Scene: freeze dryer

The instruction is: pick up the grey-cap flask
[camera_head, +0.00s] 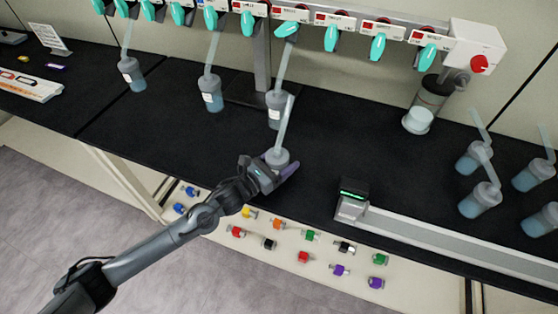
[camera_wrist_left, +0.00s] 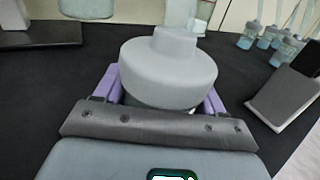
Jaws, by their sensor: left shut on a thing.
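A flask with a grey cap (camera_head: 278,156) and a pale tube rising from it is at the middle of the black bench. My left gripper (camera_head: 279,171) is shut on it, with purple fingers on either side just below the cap. In the left wrist view the grey cap (camera_wrist_left: 168,72) fills the middle, between the purple fingers of the left gripper (camera_wrist_left: 160,102). The flask's lower body is mostly hidden by the gripper, and I cannot tell whether its base touches the bench. My right gripper is not in view.
Other flasks stand behind under the valve manifold (camera_head: 337,20), one close behind the held flask (camera_head: 277,112). Several blue-liquid flasks (camera_head: 479,200) stand at the right. A scale with a green display (camera_head: 352,200) is right of the gripper. Black bench (camera_head: 330,130) between is clear.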

